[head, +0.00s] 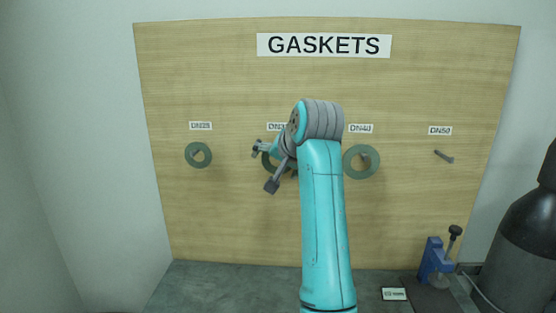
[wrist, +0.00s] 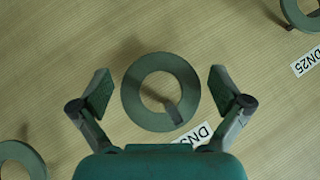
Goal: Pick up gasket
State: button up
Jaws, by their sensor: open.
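A dark green ring gasket (wrist: 131,96) hangs on a grey peg (wrist: 173,112) under a label (wrist: 196,136) that is partly hidden and starts with DN3. My gripper (wrist: 160,84) is open, with one finger on each side of this gasket and a visible gap to its rim on both sides. In the head view my gripper (head: 264,168) is in front of the same gasket, which is mostly hidden by it. How far the fingertips are from the board cannot be told.
A DN25 gasket (head: 190,160) hangs to the left and a DN40 gasket (head: 374,168) to the right on the wooden board (head: 230,220). The DN50 peg (head: 444,156) is empty. A blue vise-like tool (head: 433,262) and a dark cylinder (head: 515,240) stand at lower right.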

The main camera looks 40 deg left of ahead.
jog(key=c, duration=1)
jog(key=shift+o, duration=0.2)
jog(key=shift+r, duration=0.1)
